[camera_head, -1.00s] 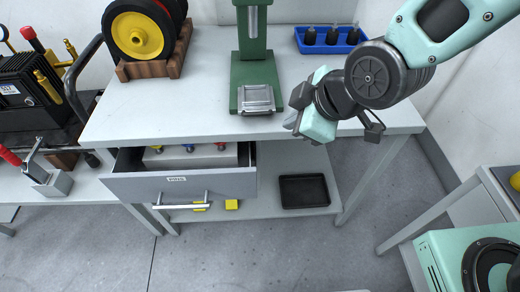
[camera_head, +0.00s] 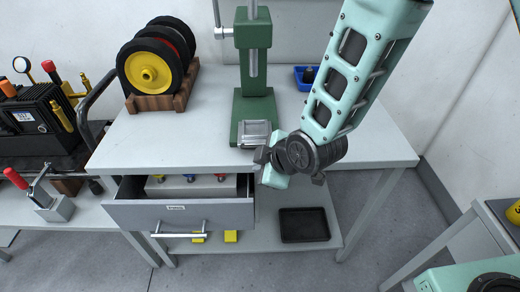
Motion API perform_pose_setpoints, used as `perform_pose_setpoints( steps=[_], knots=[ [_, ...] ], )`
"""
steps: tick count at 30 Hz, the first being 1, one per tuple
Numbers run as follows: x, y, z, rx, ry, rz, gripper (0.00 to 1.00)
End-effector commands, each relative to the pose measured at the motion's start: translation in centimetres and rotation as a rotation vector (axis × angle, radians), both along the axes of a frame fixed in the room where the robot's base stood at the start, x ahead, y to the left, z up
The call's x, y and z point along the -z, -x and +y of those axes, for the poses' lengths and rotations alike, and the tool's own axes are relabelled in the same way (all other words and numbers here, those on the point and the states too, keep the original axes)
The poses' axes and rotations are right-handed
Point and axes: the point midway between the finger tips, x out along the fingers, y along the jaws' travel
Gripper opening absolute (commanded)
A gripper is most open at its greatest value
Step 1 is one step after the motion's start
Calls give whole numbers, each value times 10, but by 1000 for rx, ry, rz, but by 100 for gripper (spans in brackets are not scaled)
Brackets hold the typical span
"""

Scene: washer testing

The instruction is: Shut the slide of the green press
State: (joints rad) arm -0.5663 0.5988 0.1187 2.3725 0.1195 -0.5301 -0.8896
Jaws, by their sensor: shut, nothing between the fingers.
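The green press (camera_head: 253,45) stands on the light grey worktable, with a green base and upright column. Its silver slide (camera_head: 255,132) sits at the front of the base, near the table's front edge. My gripper (camera_head: 264,168) is shut and empty, in front of and below the slide in the picture, by the table edge. A gap shows between the fingers and most of the slide, though the wrist comes close to its right side; I cannot tell whether they touch. The fingertips are small and partly hidden by my wrist.
An open drawer (camera_head: 182,214) juts out under the table, left of my gripper. A black tray (camera_head: 304,225) lies on the lower shelf. A wheel rack (camera_head: 160,102) stands at the left of the tabletop. A blue bin (camera_head: 303,82) is behind my arm.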

Motion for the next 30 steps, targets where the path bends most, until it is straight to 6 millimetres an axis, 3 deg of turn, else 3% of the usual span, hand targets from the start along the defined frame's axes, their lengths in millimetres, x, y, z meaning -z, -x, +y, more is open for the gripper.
perform_pose_setpoints(
  steps=[3, 9, 23, 26, 30],
  knots=[
    [-6, -19, -1, 4, -2, -1, 0],
    [-8, -37, -1, 2, -1, 0, 0],
    [-7, -43, -1, 2, -2, 0, 0],
    [-6, -58, -1, 4, -4, -2, 0],
    [-6, -97, -3, 5, -4, -3, 0]
  ],
)
